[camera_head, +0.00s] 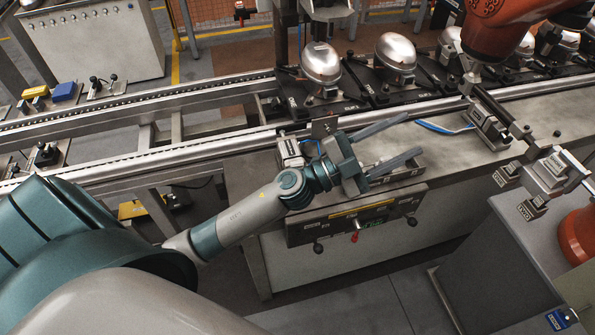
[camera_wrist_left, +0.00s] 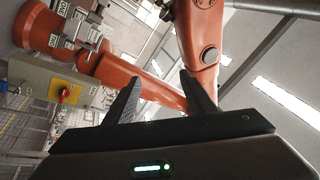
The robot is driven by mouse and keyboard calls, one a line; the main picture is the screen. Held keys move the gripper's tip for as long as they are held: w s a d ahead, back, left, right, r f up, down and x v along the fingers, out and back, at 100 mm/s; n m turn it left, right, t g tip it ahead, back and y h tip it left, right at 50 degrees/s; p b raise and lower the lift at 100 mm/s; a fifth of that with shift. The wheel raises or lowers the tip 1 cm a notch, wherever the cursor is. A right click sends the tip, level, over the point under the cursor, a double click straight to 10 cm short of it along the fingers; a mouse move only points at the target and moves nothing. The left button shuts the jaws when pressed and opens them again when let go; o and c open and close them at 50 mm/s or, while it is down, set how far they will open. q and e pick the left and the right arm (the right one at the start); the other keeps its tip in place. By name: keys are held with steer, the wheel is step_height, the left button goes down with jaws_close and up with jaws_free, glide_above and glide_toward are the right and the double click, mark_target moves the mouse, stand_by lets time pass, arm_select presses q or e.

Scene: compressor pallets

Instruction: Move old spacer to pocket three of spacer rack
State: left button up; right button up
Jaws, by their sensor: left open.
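My left gripper (camera_head: 412,135) is open above the bench, its two long fingers spread and pointing right, with nothing seen between them. In the left wrist view its fingers (camera_wrist_left: 160,88) are apart and empty, facing an orange robot arm. A grey metal holder (camera_head: 408,171), perhaps the spacer rack, lies on the bench just below the lower finger and is partly hidden by it. Its pockets cannot be told apart. A small pale labelled block (camera_head: 290,150) stands left of my gripper's wrist. I cannot make out which thing is the old spacer. My right gripper is not in view.
Silver domed compressors (camera_head: 321,64) stand on dark pallets along the conveyor behind. An orange robot arm (camera_head: 493,30) hangs at the upper right. Metal blocks hang on a bar (camera_head: 545,172) at right. A panel with knobs (camera_head: 350,218) fronts the bench. Bench top right of my gripper is mostly clear.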

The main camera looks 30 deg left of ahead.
arm_select(q)
steer(key=s+d+f+m+g+h, duration=0.1)
steer(key=d+f+m+g+h, duration=0.1)
steer(key=d+m+g+h, duration=0.4)
steer(key=a+f+m+g+y, duration=0.6)
steer(key=f+g+y, duration=0.25)
steer(key=f, duration=0.25)
steer(key=a+f+n+y, duration=0.1)
steer(key=a+y, duration=0.2)
steer(key=a, duration=0.5)
steer(key=w+a+f+n+g+y, duration=0.1)
steer(key=a+y, duration=0.3)
steer(key=a, duration=0.5)
steer(key=w+a+f+n+g+y, duration=0.1)
steer(key=a+y, duration=0.3)
steer(key=a, duration=0.4)
steer(key=shift+a+g, duration=0.2)
steer(key=shift+g, duration=0.05)
steer(key=shift+f, duration=0.2)
